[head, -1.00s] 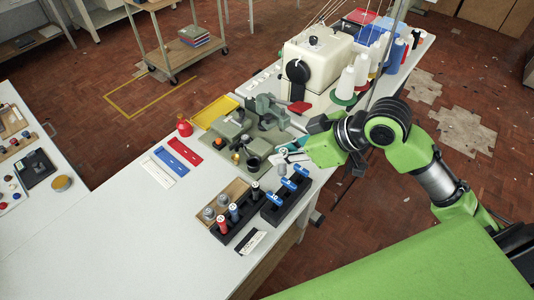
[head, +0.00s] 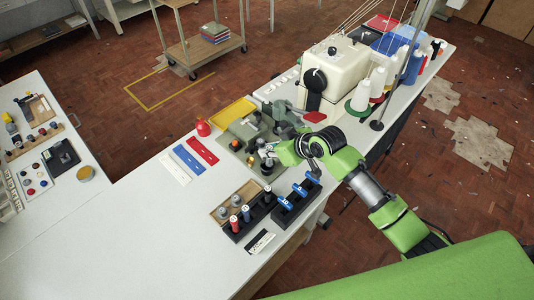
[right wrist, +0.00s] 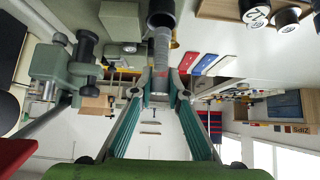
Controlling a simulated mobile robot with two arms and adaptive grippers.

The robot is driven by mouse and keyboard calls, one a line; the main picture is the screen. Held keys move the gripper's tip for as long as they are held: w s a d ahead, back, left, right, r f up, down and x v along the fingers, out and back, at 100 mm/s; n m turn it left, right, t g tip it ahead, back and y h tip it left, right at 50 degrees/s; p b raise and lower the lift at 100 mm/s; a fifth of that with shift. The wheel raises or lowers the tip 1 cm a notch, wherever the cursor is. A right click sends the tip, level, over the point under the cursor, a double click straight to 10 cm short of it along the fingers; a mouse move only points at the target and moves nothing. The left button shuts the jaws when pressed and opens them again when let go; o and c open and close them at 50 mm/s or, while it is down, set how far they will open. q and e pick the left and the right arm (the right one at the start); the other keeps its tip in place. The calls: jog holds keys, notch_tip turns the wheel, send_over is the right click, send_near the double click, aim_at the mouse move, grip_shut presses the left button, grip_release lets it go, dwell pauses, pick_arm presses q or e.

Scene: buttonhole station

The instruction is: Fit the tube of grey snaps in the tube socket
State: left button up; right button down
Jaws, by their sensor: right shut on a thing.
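My right gripper (head: 271,150) is over the grey-green snap press (head: 245,135). In the right wrist view its fingers (right wrist: 161,80) are shut on the tube of grey snaps (right wrist: 161,48), a slim ribbed grey column. The tube's far end meets the dark round mouth of the tube socket (right wrist: 161,12), roughly in line with it. I cannot tell how deep the end is in it. In the head view the socket (head: 268,164) is a dark cup on the press's near side, just below the fingertips. My left gripper is not in view.
The white sewing machine (head: 338,72) and thread cones stand behind the press. The table's front left is clear.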

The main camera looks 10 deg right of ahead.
jog(key=f, duration=0.1)
jog(key=w+f+p, duration=0.1)
jog(key=f, duration=0.1)
jog(key=shift+w+a+f, duration=0.15)
jog(key=shift+a+f, duration=0.1)
jog(key=shift+f, duration=0.1)
jog(key=shift+f+p, duration=0.3)
jog(key=shift+f, duration=0.15)
jog(key=shift+f, duration=0.1)
jog(key=shift+f+b, duration=0.3)
jog(key=c, duration=2)
grip_release()
jog(key=shift+o, duration=0.2)
jog(key=shift+r, duration=0.1)
